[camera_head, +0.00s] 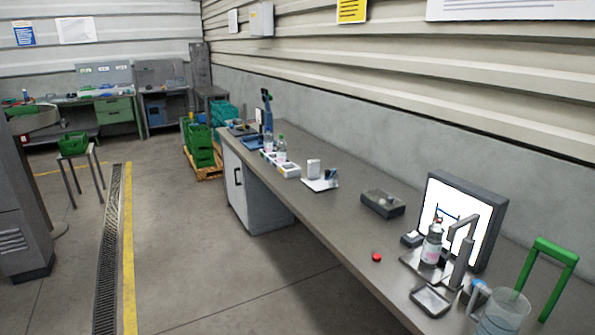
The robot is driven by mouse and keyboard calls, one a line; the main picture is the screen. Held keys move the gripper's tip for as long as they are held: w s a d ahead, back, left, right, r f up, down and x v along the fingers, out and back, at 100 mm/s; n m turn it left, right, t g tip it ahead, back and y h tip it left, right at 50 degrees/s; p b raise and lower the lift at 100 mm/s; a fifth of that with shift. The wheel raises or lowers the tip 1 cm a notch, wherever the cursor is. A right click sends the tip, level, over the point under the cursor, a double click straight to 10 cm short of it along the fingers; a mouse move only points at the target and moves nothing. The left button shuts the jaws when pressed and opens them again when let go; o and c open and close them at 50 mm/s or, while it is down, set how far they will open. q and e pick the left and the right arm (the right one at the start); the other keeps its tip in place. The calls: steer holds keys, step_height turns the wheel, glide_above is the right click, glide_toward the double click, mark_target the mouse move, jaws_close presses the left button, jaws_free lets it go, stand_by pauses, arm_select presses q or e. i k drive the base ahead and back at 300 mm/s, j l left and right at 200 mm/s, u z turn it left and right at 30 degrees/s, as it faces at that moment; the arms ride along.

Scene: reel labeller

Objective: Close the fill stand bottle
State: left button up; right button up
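Neither of my grippers is in view.
The long grey bench (335,222) carries a lit white panel (485,218) behind the bottle, a dark box (382,203), a shallow tray (431,300), a clear jug (503,312) and a green frame (547,275). More bottles (281,153) stand farther back.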

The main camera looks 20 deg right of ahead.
mark_target(433, 240)
steer(key=z, duration=1.7)
